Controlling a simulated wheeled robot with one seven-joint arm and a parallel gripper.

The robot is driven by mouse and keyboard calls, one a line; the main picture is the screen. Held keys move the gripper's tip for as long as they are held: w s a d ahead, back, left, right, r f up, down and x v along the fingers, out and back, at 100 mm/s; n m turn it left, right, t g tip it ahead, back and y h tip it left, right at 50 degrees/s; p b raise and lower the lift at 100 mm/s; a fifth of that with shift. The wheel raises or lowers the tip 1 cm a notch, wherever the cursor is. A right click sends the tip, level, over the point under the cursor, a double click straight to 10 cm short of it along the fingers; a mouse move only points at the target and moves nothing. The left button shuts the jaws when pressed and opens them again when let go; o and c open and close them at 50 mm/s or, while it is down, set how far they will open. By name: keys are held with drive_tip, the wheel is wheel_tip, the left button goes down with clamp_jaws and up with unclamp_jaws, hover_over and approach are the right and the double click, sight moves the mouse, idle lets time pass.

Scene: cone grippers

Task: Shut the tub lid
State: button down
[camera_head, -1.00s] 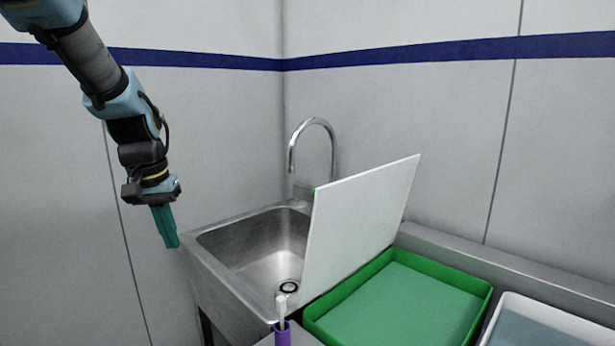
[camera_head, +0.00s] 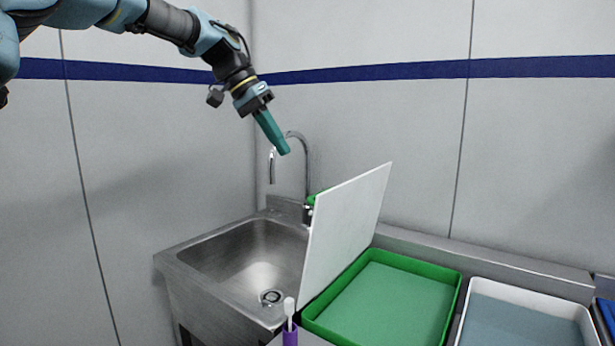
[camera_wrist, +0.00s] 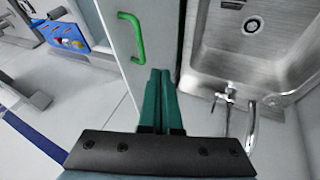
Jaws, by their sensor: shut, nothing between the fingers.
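The green tub (camera_head: 385,300) stands on the counter right of the sink. Its white lid (camera_head: 345,235) stands open, tilted up at the tub's left side between tub and sink. The lid's outer face (camera_wrist: 135,40) with a green handle (camera_wrist: 134,38) shows in the wrist view; a bit of green also shows at the lid's left edge in the head view. My gripper (camera_head: 285,150) is shut and empty, in the air above the faucet, higher than the lid and left of it. In the wrist view its teal fingers (camera_wrist: 161,75) point toward the lid's edge.
A steel sink (camera_head: 215,250) with a curved faucet (camera_head: 303,165) is left of the lid. A purple holder with a white-headed brush (camera_head: 290,330) stands in front of the lid. A white tub (camera_head: 530,310) is right of the green one. The air above the tubs is clear.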

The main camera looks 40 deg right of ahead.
drive_tip(key=s+d+f+p, duration=0.2)
drive_tip(key=s+d+f, duration=0.1)
drive_tip(key=s+f, duration=0.2)
drive_tip(key=shift+x, duration=1.1)
drive_tip(key=shift+w+a+f, duration=0.1)
drive_tip(key=shift+a, duration=0.05)
drive_tip(key=s+d+f+t+y+b, duration=0.1)
drive_tip(key=s+d+f+t+b, duration=0.15)
drive_tip(key=s, duration=0.35)
drive_tip(key=s+d+f+m+t+b, duration=0.1)
drive_tip(key=s+f+t+b, duration=0.15)
drive_tip(key=s, duration=0.35)
drive_tip(key=s+d+f+t+y+b, duration=0.1)
drive_tip(key=s+t+b, duration=0.2)
drive_tip(key=s, duration=0.4)
drive_tip(key=s+d+f+m+t+b, duration=0.1)
drive_tip(key=s+f+t+b, duration=0.2)
drive_tip(key=f, duration=0.4)
drive_tip(key=s+d+f+t+y+b, duration=0.1)
drive_tip(key=s+d+f+t+b, duration=0.1)
drive_tip(key=s+f+t+b, duration=0.2)
drive_tip(key=shift+s+f+m+b, duration=0.4)
drive_tip(key=shift+s+f+b, duration=0.45)
drive_tip(key=shift+f, duration=1.05)
